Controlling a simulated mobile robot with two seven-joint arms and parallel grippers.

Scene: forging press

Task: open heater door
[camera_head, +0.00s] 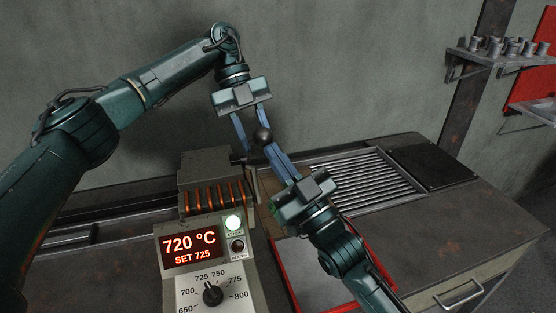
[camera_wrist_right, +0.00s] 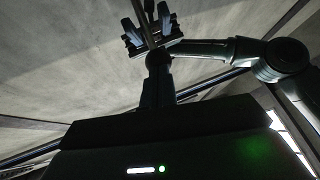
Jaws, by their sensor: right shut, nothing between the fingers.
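The heater (camera_head: 215,165) is a grey box with a copper coil, left of centre in the head view. A dark round knob (camera_head: 263,135) is just right of its top; a round ball, seemingly the same knob, shows in the right wrist view (camera_wrist_right: 158,58). My left gripper (camera_head: 252,130) points down from above, fingers apart, with the knob close to its right finger. My right gripper (camera_head: 272,153) comes from the lower right, its blue fingers together, tips at or just beside the knob. I cannot tell whether they touch it. The heater door itself is largely hidden behind my grippers.
A control panel (camera_head: 207,263) reads 720 °C, SET 725, with a lit green lamp and a dial. A red-framed tray (camera_head: 283,272) lies below my right arm. A roller rack (camera_head: 365,180) is at right on the workbench. A wall shelf (camera_head: 480,57) holds several metal parts.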

